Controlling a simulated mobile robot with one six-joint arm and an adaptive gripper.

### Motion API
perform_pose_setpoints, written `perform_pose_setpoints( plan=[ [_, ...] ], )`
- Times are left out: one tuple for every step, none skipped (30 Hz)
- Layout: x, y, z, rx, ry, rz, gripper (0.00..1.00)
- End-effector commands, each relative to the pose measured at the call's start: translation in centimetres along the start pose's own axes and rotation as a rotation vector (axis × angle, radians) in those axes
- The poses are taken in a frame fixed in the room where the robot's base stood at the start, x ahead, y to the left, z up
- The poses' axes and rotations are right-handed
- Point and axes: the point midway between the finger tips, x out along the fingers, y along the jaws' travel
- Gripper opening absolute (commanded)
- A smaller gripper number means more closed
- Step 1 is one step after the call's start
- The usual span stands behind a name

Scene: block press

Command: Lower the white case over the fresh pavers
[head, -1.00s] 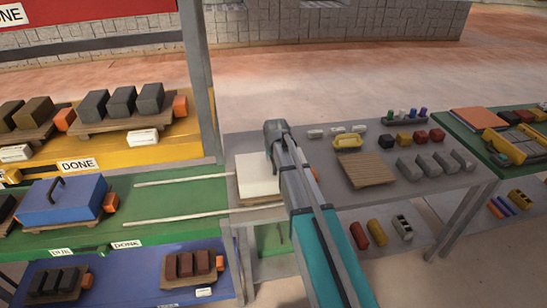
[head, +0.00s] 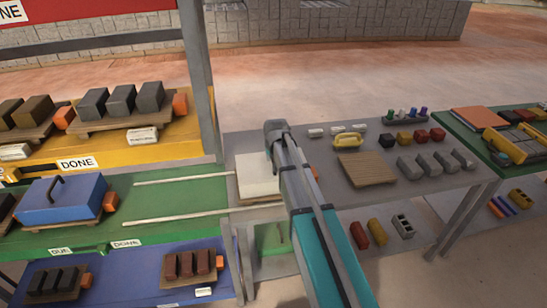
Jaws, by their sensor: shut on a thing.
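The white case (head: 256,174) is a pale, boxy shape at the left end of the grey table, partly hidden behind my arm. A brown wooden edge (head: 262,203) shows just below it, like a pallet. I cannot tell whether the case rests there or hangs slightly above it. No pavers show under the case. My arm comes up from the bottom of the picture and bends over beside the case. My gripper's fingers are hidden behind the arm.
An empty wooden pallet (head: 367,169) lies right of my arm, with grey blocks (head: 436,163) beyond it. A yellow handled tool (head: 348,140) is behind it. A grey post (head: 200,85) stands behind.

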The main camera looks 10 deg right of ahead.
Motion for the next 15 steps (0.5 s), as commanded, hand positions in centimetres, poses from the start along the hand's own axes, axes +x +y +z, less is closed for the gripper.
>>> perform_pose_setpoints(
  plan=[
    [0.07, 0.00, 0.02, 0.000, 0.000, 0.000, 0.00],
    [0.09, 0.00, 0.03, 0.000, 0.000, 0.000, 0.00],
    [0.13, 0.00, 0.05, 0.000, 0.000, 0.000, 0.00],
    [0.15, 0.00, 0.05, 0.000, 0.000, 0.000, 0.00],
    [0.17, 0.00, 0.06, 0.000, 0.000, 0.000, 0.00],
    [0.20, 0.00, 0.08, 0.000, 0.000, 0.000, 0.00],
    [0.17, 0.00, 0.07, 0.000, 0.000, 0.000, 0.24],
    [0.15, 0.00, 0.06, 0.000, 0.000, 0.000, 0.30],
    [0.15, 0.00, 0.06, 0.000, 0.000, 0.000, 0.37],
    [0.15, 0.00, 0.05, 0.000, 0.000, 0.000, 0.43],
    [0.15, 0.00, 0.05, 0.000, 0.000, 0.000, 0.48],
    [0.15, 0.00, 0.06, 0.000, 0.000, 0.000, 0.56],
    [0.15, 0.00, 0.06, 0.000, 0.000, 0.000, 0.61],
    [0.16, 0.00, 0.06, 0.000, 0.000, 0.000, 0.61],
    [0.16, 0.00, 0.06, 0.000, 0.000, 0.000, 0.61]
  ],
)
